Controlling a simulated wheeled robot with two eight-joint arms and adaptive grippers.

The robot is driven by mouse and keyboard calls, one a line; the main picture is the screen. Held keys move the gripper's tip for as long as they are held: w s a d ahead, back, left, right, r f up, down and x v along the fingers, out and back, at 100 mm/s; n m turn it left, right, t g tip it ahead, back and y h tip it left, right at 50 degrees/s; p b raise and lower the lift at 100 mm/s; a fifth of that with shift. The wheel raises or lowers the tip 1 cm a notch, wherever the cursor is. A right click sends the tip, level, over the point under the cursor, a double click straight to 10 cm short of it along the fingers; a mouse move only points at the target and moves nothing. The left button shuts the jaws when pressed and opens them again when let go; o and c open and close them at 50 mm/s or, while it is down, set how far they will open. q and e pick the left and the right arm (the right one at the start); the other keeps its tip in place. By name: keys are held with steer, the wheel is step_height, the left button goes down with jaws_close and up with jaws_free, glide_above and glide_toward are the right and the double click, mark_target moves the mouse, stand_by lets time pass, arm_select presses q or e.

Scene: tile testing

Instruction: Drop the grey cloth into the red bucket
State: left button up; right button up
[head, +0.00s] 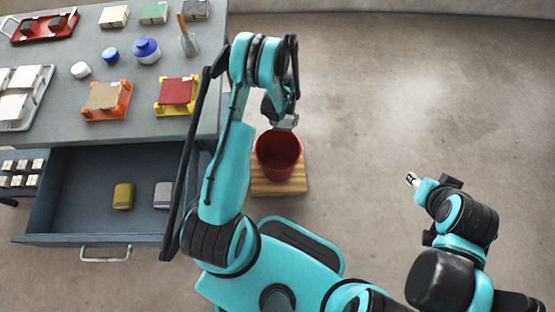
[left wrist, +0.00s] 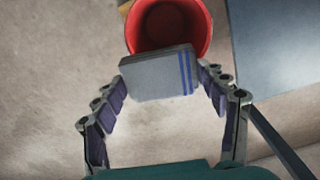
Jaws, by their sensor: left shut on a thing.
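The red bucket (head: 278,155) stands on a wooden board to the right of the table, and it shows at the top of the left wrist view (left wrist: 168,22). My left gripper (head: 284,121) is above the bucket's far rim in the head view. In the left wrist view its fingers (left wrist: 160,78) are shut on the grey cloth (left wrist: 158,75), a folded pad with blue stripes. The cloth overlaps the near part of the bucket's opening there. My right gripper (head: 412,179) is off to the right over the floor; its finger opening is too small to tell.
The wooden board (head: 293,187) lies under the bucket. The grey table (head: 120,110) at left holds blocks on stands, jars and trays. Its open drawer (head: 85,190) contains a yellow sponge (head: 123,196) and a grey item (head: 163,195). Floor at right is clear.

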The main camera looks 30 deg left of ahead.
arm_select(q)
steer(key=a+f+b, duration=0.2)
steer(key=f, duration=0.6)
steer(key=s+a+f+n+b, duration=0.1)
steer(key=f+b, duration=0.1)
steer(key=f, duration=0.7)
steer(key=shift+s+a+f, duration=0.15)
steer(key=shift+a+f, duration=0.05)
steer(key=shift+a, duration=0.2)
steer(key=o, duration=1.4)
step_height(320, 180, up, 12)
steer(key=shift+r, duration=0.1)
